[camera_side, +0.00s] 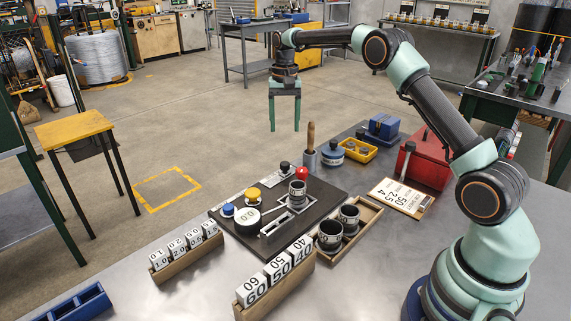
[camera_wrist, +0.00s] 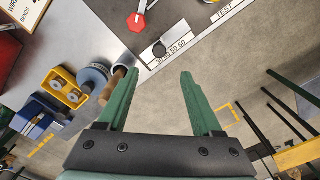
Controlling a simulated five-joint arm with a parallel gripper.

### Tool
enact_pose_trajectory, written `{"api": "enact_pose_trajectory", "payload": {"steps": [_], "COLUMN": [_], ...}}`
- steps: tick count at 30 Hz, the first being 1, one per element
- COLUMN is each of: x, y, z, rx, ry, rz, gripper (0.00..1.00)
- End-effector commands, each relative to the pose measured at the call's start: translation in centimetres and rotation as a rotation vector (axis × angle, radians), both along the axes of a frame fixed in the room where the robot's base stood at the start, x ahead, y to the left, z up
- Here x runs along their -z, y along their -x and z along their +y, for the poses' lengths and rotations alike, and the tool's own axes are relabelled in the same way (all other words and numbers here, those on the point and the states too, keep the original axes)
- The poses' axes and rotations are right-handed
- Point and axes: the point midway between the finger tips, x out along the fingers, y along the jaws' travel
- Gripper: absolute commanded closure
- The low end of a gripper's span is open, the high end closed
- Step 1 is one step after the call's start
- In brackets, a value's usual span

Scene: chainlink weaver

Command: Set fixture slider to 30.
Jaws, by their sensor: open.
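The black fixture board (camera_side: 278,232) lies on the metal table. In the wrist view, a small dark knob (camera_wrist: 159,50) sits on a white scale strip (camera_wrist: 196,36) along the board edge. The strip carries numbers, of which 40, 50 and 60 seem legible; the knob partly covers the scale, so its exact setting cannot be told. A red knob (camera_wrist: 137,22) is beside it. My gripper (camera_side: 285,128) is open and empty, pointing down, high beyond the table's far edge. In the wrist view its fingertips (camera_wrist: 158,75) are apart, below the dark knob in the picture.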

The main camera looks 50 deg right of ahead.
Motion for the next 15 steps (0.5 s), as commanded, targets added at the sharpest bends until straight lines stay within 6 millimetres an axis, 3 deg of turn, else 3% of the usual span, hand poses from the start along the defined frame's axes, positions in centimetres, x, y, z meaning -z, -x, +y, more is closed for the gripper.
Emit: {"api": "enact_pose_trajectory", "payload": {"steps": [8,15], "x": [2.4,7.0], "y": [-0.1,0.0], "z": [-0.2,-0.2], "rx": [0.010,0.009], "ry": [-0.002,-0.003], "rz": [0.009,0.010], "gripper": [0.33,0.33]}}
